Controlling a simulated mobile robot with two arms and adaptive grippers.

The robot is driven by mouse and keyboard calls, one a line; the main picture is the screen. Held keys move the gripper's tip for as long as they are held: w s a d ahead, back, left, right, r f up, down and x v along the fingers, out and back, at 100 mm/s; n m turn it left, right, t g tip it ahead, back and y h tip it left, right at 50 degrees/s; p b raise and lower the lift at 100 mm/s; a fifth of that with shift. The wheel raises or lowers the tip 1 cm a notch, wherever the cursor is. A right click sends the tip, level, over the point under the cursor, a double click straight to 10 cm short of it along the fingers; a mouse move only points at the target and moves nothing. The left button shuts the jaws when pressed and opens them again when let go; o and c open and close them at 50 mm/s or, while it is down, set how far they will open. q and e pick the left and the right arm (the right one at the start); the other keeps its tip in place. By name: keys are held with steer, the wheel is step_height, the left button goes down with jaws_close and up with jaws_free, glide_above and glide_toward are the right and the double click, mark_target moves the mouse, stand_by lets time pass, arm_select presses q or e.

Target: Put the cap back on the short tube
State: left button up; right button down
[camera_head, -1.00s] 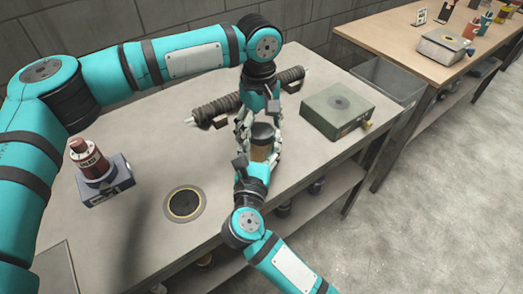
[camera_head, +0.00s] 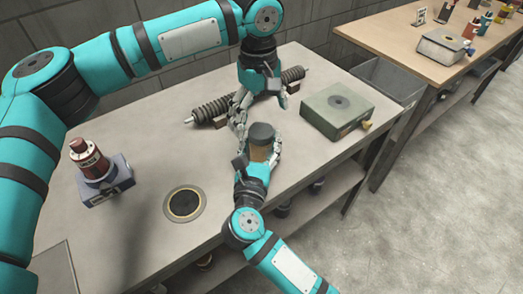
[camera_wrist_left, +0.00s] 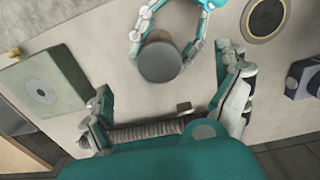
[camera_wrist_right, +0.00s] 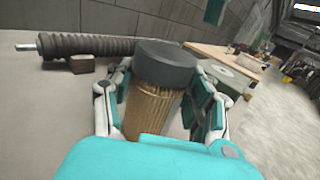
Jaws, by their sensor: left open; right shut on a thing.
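The short tube is a brass mesh cylinder (camera_wrist_right: 153,107), upright in my right gripper (camera_head: 258,152), whose fingers close around its sides. The dark grey cap (camera_head: 262,132) sits on top of the tube, roughly level, with no clear gap in the right wrist view (camera_wrist_right: 167,62). I cannot tell how tightly it is seated. My left gripper (camera_head: 262,108) is open and empty, above and behind the cap, apart from it. In the left wrist view the cap top (camera_wrist_left: 160,61) lies beyond the spread fingers.
A dark ribbed rod (camera_head: 212,108) lies at the back of the table. A green-grey box (camera_head: 337,112) stands right. A round gold-ringed plate (camera_head: 185,204) is at the front left. A red bottle (camera_head: 88,158) stands on a blue-grey block (camera_head: 107,190). A grey bin (camera_head: 388,82) is beyond the table.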

arm_select(q)
steer(key=shift+r, duration=0.15)
step_height(320, 180, up, 12)
stand_by(0.5)
steer(key=shift+a, duration=0.1)
arm_select(e)
steer(key=shift+c, duration=2)
jaws_free()
steer(key=shift+s, duration=0.1)
steer(key=s, duration=0.4)
steer(key=s+a, duration=0.1)
steer(key=s, duration=0.2)
steer(key=s+a, duration=0.1)
steer(key=s, duration=0.3)
steer(key=shift+s, duration=0.35)
